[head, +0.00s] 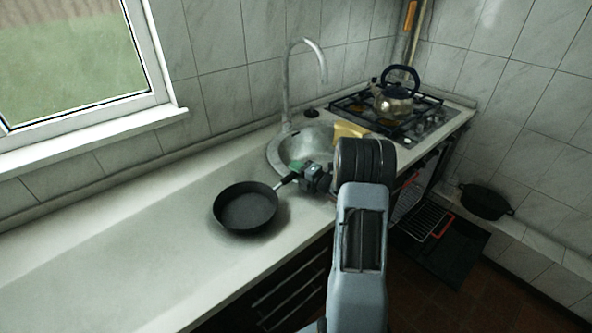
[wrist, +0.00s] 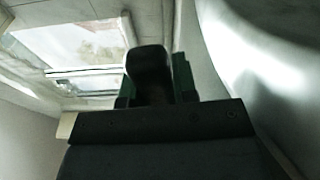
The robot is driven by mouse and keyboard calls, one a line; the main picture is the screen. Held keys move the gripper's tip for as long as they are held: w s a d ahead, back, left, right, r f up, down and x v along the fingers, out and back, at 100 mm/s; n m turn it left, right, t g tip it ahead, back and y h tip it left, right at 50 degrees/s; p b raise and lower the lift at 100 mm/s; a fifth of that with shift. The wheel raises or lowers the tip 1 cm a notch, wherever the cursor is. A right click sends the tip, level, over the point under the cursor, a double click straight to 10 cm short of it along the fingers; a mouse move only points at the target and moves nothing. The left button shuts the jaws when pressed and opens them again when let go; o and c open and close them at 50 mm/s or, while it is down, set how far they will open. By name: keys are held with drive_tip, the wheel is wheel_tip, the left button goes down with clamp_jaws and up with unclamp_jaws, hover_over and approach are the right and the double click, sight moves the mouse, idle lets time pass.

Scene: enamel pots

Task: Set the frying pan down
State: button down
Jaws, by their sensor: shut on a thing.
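The black frying pan (head: 246,210) is over the light counter (head: 120,250), left of the sink, in the head view. It looks level. A dark shadow shows close around it, and I cannot tell whether its base touches the counter. Its handle points right and up to my gripper (head: 305,178), which is shut on the handle near the sink's front edge. In the wrist view the dark handle (wrist: 150,72) stands between the fingers of my gripper. The pan's bowl does not show clearly there.
A metal sink (head: 290,150) with a tall tap (head: 322,68) lies behind my gripper. A yellow cloth-like thing (head: 350,130) is at its right rim. A kettle (head: 393,100) stands on the gas hob (head: 440,118). The counter left of the pan is clear.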

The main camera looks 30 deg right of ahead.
drive_tip(key=shift+f, duration=0.15)
drive_tip(key=c, duration=0.9)
unclamp_jaws()
